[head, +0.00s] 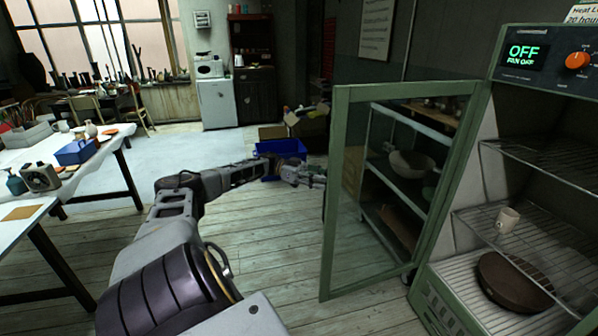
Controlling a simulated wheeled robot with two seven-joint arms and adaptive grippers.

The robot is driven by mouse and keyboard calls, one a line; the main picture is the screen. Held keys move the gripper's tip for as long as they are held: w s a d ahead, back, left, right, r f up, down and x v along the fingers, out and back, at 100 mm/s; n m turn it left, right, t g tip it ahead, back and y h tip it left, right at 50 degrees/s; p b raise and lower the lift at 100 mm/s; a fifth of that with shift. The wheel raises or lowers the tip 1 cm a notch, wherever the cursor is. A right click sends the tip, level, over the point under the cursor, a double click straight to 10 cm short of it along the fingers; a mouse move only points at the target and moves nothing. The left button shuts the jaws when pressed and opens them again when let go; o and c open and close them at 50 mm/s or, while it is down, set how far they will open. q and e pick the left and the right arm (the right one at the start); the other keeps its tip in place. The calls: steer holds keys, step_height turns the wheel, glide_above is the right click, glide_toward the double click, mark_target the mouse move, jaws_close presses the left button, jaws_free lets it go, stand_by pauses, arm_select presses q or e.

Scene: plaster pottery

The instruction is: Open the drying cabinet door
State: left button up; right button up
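The drying cabinet (452,262) stands at the right, with a lit display reading "OFF" and "FAN OFF". Its green-framed glass door (338,190) stands wide open, swung out to the left of the cabinet, and the cabinet's inside is exposed. My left arm reaches in from the bottom. My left gripper (312,174) is at the door's free left edge, about halfway up. It is small and dark here, so I cannot tell whether it touches the frame or whether its fingers are open. My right gripper is not in view.
Inside the cabinet a pale mug (508,220) and a round brown piece (512,283) sit on wire racks. A shelf unit with a bowl (411,164) shows through the door glass. A blue crate (281,147) lies beyond my gripper. Worktables stand left; floor between is clear.

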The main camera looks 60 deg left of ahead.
arm_select(q)
steer(key=v, duration=1)
stand_by(0.4)
stand_by(0.7)
steer(key=shift+s, duration=0.1)
